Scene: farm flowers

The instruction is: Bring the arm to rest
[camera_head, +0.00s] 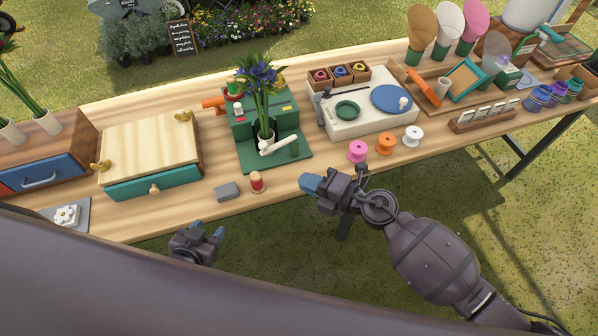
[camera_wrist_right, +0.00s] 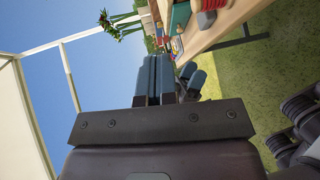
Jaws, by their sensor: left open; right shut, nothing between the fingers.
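My right gripper (camera_head: 318,186) is in front of the long wooden table, near its front edge, with its arm coming in from the lower right. Its blue-grey fingers are shut with nothing between them. In the right wrist view the two fingers of this right gripper (camera_wrist_right: 155,78) lie side by side. My left gripper (camera_head: 208,232) is open and empty, at the lower left in front of the table edge. Most of the left arm is hidden behind a dark part of my body. Both grippers are apart from the objects on the table.
The wooden table (camera_head: 225,180) runs across the view. Near its front edge are a red spool (camera_head: 257,182), a grey block (camera_head: 227,191) and pink, orange and white spools (camera_head: 385,143). A green stand with blue flowers (camera_head: 262,80) is behind. Grass lies free in front.

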